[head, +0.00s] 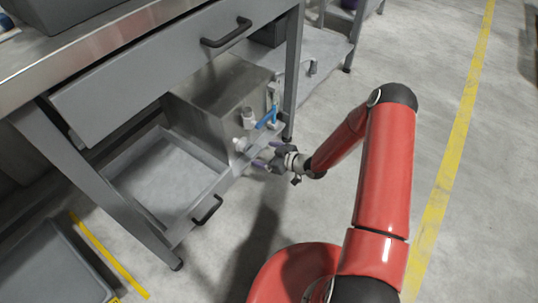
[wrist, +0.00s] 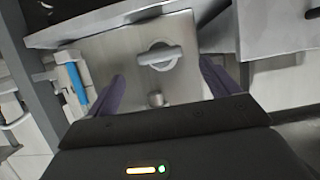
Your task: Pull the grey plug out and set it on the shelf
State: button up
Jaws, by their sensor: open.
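A grey round fitting with a bar handle, which looks like the grey plug (wrist: 160,56), sits on a pale metal plate in the wrist view. My gripper (wrist: 162,72) is open, with its purple fingers apart on either side of the plug; I cannot tell whether they touch it. In the head view my gripper (head: 263,155) is low beside the metal box (head: 200,124) under the bench. The plug is not clear there. A grey lower surface (head: 325,52) at the back right may be the shelf.
A blue-handled valve (head: 267,117) stands close to my gripper; its blue handle also shows in the wrist view (wrist: 74,82). An open tray drawer (head: 165,185) lies left of the box. The bench drawer (head: 165,70) overhangs it. Floor on the right is clear.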

aim_at(257, 152)
jog(key=x, duration=0.7)
jog(key=c, duration=1.8)
jog(key=shift+c, duration=0.2)
jog(key=shift+s+d, duration=0.1)
jog(key=s+d, duration=0.5)
jog(key=d, duration=0.1)
jog(key=shift+d, duration=0.25)
dwell(1.3)
jog(key=shift+s+d, duration=0.2)
dwell(0.5)
